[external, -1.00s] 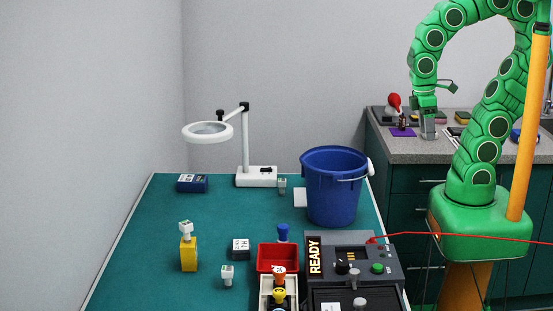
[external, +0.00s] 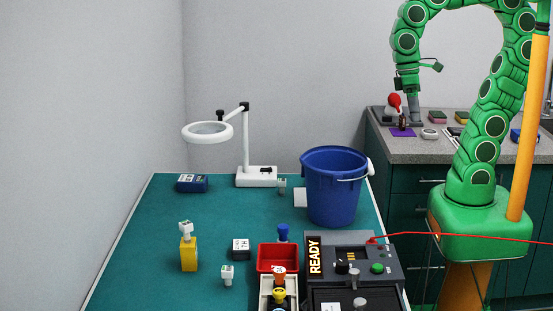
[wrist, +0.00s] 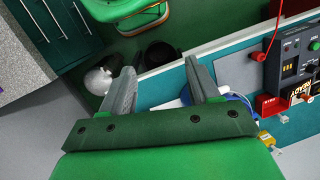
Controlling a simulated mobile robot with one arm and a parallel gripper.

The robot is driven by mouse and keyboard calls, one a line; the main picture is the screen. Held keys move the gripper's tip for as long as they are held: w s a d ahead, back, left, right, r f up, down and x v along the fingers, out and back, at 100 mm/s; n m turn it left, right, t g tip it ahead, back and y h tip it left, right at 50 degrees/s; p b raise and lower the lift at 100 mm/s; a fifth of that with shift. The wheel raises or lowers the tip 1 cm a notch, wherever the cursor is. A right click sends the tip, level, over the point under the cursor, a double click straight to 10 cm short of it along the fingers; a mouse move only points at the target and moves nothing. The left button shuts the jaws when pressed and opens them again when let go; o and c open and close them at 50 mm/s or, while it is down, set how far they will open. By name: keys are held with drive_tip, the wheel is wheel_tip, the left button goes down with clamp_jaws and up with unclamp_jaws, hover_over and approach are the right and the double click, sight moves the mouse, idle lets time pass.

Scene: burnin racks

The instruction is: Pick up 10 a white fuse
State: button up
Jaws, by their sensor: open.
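Small white plug-shaped pieces that look like fuses stand on the teal table. One (external: 227,272) is at the front, one (external: 282,185) is near the blue bucket, and one (external: 186,229) sits on top of a yellow block (external: 188,254). Their ratings are too small to read. My gripper (external: 415,121) is above the grey side counter, apart from these pieces. In the wrist view my gripper (wrist: 160,64) has its two fingers spread with nothing held between them.
A blue bucket (external: 333,190), magnifier lamp (external: 245,140), red bin (external: 277,257) and tester reading READY (external: 375,257) stand on the table (external: 215,205). A red cable (external: 460,238) runs right from the tester. The side counter (external: 455,152) holds small items.

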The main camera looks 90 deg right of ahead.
drive_tip(key=w+r+m+y, duration=0.2)
drive_tip(key=w+m+y, duration=0.55)
drive_tip(key=w, duration=1.35)
drive_tip(key=w+d+f+m+t+y, duration=0.3)
drive_tip(key=w+d+m+t, duration=0.1)
drive_tip(key=w+d+m, duration=0.85)
drive_tip(key=n, duration=0.2)
approach(282, 179)
drive_tip(key=shift+w+a+f, duration=0.15)
drive_tip(key=shift+a+f, duration=0.95)
drive_tip(key=shift+f, duration=0.15)
drive_tip(key=shift+a+f, duration=0.15)
drive_tip(key=shift+f, duration=0.05)
drive_tip(key=shift+x, duration=3.7)
drive_tip(key=shift+w+a+r, duration=0.1)
drive_tip(key=shift+r, duration=0.1)
drive_tip(key=c, duration=1.1)
